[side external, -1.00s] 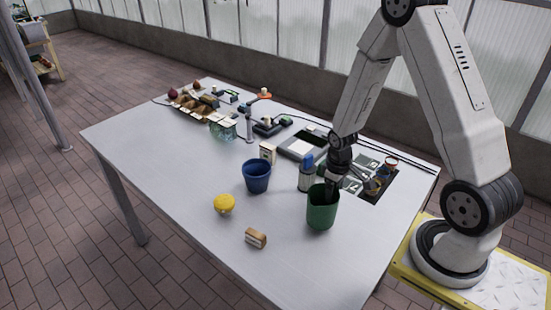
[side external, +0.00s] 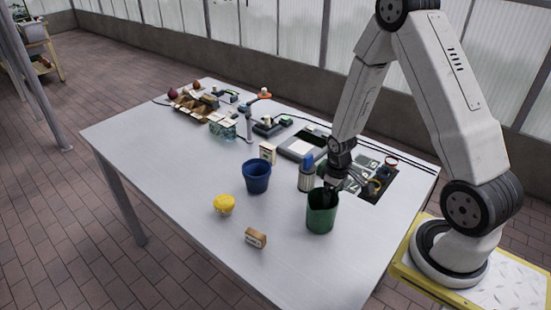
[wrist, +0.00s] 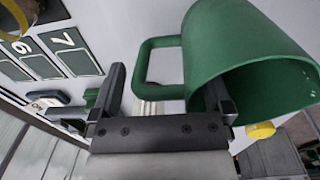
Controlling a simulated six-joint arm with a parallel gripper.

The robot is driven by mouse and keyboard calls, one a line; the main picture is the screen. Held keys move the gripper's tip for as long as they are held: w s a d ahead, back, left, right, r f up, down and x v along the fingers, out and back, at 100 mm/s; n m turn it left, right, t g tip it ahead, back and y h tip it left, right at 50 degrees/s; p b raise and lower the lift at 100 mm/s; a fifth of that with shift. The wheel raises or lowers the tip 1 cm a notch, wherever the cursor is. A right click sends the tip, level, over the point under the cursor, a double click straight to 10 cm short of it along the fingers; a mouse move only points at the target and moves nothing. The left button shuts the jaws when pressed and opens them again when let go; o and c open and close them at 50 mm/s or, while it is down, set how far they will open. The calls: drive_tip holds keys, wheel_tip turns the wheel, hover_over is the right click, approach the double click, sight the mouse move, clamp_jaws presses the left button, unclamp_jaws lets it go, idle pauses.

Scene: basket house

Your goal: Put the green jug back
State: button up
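The green jug (side external: 321,215) stands on the grey table near its right front edge, below my gripper (side external: 332,188). The right finger reaches into the jug's mouth, and the left finger is outside, left of the handle. The jug's wall and handle lie between the fingers, with gaps. The jug's base is hidden in the wrist view.
A blue-capped bottle (side external: 306,177) stands close behind the jug, and a blue cup (side external: 257,177) further left. A yellow object (side external: 224,204) and a brown block (side external: 256,238) lie left. Dark numbered panels (wrist: 70,50) are beside my gripper. The table's left front is clear.

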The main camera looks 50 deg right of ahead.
drive_tip(key=shift+r, duration=0.15)
wheel_tip(320, 180, up, 12)
drive_tip(key=shift+a, duration=0.25)
idle(0.7)
idle(0.5)
drive_tip(key=s+a+r+t, duration=0.2)
drive_tip(key=a+r, duration=0.1)
drive_tip(key=a, duration=1.1)
drive_tip(key=shift+s+t, duration=0.15)
drive_tip(key=shift+t, duration=0.15)
